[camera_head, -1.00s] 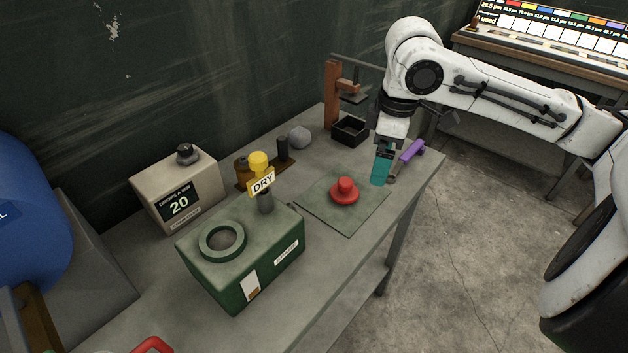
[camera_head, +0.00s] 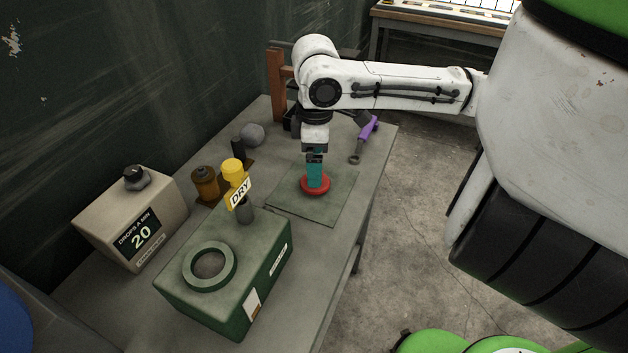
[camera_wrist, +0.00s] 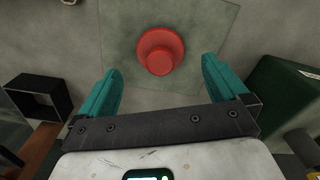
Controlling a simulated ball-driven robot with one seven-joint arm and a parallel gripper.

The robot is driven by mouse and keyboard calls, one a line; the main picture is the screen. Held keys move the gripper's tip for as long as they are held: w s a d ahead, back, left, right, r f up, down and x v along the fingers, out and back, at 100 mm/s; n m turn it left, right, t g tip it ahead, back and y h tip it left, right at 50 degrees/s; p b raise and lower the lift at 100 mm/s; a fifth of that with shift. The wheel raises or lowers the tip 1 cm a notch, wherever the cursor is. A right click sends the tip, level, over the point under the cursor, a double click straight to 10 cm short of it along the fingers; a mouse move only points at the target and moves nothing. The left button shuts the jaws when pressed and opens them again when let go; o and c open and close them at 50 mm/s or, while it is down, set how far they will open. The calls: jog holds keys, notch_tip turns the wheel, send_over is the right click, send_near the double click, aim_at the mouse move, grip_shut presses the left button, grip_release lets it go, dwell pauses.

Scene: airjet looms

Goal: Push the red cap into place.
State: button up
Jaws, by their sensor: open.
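The red cap (camera_head: 315,187) lies on the grey-green mat (camera_head: 338,207) on the bench, with its wide rim down. In the wrist view the cap (camera_wrist: 160,51) shows whole, a round knob on a wider flange. My gripper (camera_head: 315,178) hangs pointing down over the cap and hides its knob in the head view. In the wrist view its teal fingers (camera_wrist: 163,85) are wide apart with nothing between them, and the cap appears just beyond the tips. The green box (camera_head: 230,285) with a round ring opening (camera_head: 187,268) on top stands nearer the camera.
A grey ball (camera_head: 253,134) and purple-handled tool (camera_head: 368,130) lie farther back.

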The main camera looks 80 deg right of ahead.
jog(key=shift+w+f, duration=0.2)
jog(key=shift+f, duration=2.15)
jog(key=shift+c, duration=0.5)
jog(key=c, duration=1)
jog(key=shift+r, duration=0.15)
